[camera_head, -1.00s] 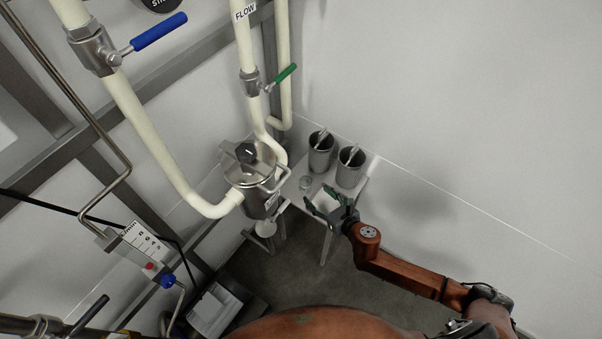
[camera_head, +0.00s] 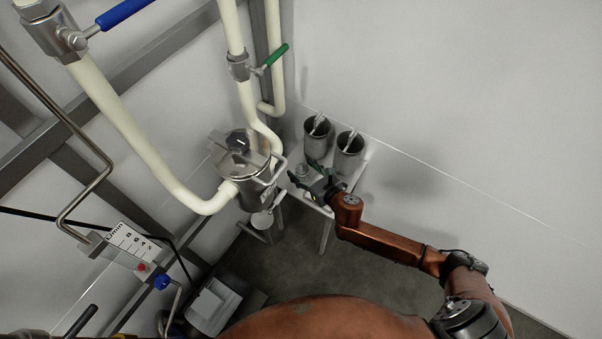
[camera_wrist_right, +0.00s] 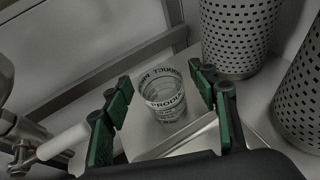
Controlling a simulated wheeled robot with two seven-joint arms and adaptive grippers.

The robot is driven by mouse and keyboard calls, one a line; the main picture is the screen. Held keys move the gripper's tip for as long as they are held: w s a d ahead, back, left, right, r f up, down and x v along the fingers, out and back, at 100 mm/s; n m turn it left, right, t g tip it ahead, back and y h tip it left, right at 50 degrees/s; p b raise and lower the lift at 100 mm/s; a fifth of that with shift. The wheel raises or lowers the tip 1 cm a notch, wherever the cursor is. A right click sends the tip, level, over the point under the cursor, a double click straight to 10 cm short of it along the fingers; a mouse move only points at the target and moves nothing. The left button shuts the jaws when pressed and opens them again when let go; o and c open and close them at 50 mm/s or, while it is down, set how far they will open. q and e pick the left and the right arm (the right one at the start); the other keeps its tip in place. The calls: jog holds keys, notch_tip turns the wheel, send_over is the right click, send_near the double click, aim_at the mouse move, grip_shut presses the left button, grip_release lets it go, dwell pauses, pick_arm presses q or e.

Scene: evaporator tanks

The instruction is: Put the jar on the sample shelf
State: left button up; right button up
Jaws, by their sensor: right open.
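The jar (camera_wrist_right: 165,95) is small, clear and glassy, with dark lettering that includes "PRODUCT". It stands upright on a small pale shelf; in the head view the jar (camera_head: 302,171) is small and lies just at the fingertips. My right gripper (camera_head: 304,177) is open, with its green fingers reaching over the shelf from the right. In the right wrist view my right gripper (camera_wrist_right: 163,100) has one finger on each side of the jar in the picture, and I cannot tell if either touches it. My left gripper does not show.
Two perforated metal cups with handles, the left cup (camera_head: 317,136) and the right cup (camera_head: 347,152), stand behind the gripper on the shelf (camera_head: 358,177). A steel tank (camera_head: 240,160) with pipes stands to the left. A white wall rises behind. Open floor (camera_head: 375,265) lies below my right arm.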

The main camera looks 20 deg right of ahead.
jog(key=shift+w, duration=0.15)
jog(key=shift+c, duration=0.3)
jog(key=c, duration=1.3)
grip_shut()
jog(key=shift+r, duration=0.15)
